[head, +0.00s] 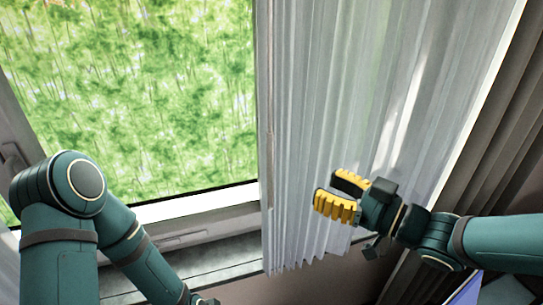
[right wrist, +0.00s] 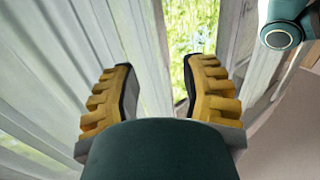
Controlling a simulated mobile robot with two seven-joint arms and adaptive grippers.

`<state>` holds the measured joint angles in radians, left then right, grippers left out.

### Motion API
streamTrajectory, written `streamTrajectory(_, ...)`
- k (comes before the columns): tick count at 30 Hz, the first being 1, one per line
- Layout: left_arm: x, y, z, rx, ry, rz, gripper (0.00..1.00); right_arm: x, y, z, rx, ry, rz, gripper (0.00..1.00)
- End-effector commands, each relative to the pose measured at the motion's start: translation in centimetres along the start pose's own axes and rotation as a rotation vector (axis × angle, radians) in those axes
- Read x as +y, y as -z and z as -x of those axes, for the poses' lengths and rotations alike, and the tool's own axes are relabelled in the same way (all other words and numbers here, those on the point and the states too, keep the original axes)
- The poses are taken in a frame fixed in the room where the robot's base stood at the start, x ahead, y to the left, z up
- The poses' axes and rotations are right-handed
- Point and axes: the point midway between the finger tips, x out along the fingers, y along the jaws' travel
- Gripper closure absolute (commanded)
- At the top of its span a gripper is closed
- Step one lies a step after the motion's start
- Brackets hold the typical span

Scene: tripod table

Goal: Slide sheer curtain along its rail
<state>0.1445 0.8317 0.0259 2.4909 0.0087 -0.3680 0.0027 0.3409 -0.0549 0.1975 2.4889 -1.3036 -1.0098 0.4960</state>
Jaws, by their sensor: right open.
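The sheer white curtain (head: 310,110) hangs in pleats over the right part of the window in the head view. My right gripper (head: 334,191) is open, with yellow ridged fingers in front of the curtain's lower part, right of that edge. In the right wrist view the curtain (right wrist: 55,60) fills the left side. Pale fabric and a strip of green window show between the open fingers of the right gripper (right wrist: 160,72). Contact with the fabric cannot be told.
The window (head: 130,90) shows green foliage, with a pale frame and sill (head: 205,265) below. A dark, heavier curtain (head: 500,130) hangs at the right. A window handle (head: 12,157) is at the far left. My left arm reaches down at the lower left.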

Motion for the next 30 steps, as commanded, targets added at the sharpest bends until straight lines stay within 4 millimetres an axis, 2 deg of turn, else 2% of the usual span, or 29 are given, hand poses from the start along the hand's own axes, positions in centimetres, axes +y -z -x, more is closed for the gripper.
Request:
streamTrajectory(4, 0.0, 0.0, -0.1, 0.000, 0.000, 0.000, 0.56, -0.3, 0.3, -0.6, 0.003, 0.015, 0.012, 0.56)
streamTrajectory(8, -0.1, 0.0, -0.2, 0.000, 0.000, 0.000, 0.56, -0.4, 0.2, -2.4, 0.002, 0.016, 0.009, 0.56)
streamTrajectory(21, -0.3, -0.1, -0.8, 0.001, 0.002, 0.000, 0.56, -0.4, 0.2, -10.8, 0.002, 0.014, 0.008, 0.56)
streamTrajectory(27, -0.3, -0.1, -0.9, 0.001, 0.002, 0.000, 0.56, -0.4, 0.2, -13.1, 0.002, 0.011, 0.009, 0.56)
streamTrajectory(30, -0.3, -0.1, -0.9, 0.001, 0.002, 0.000, 0.56, -0.4, 0.3, -13.5, 0.002, 0.010, 0.009, 0.56)
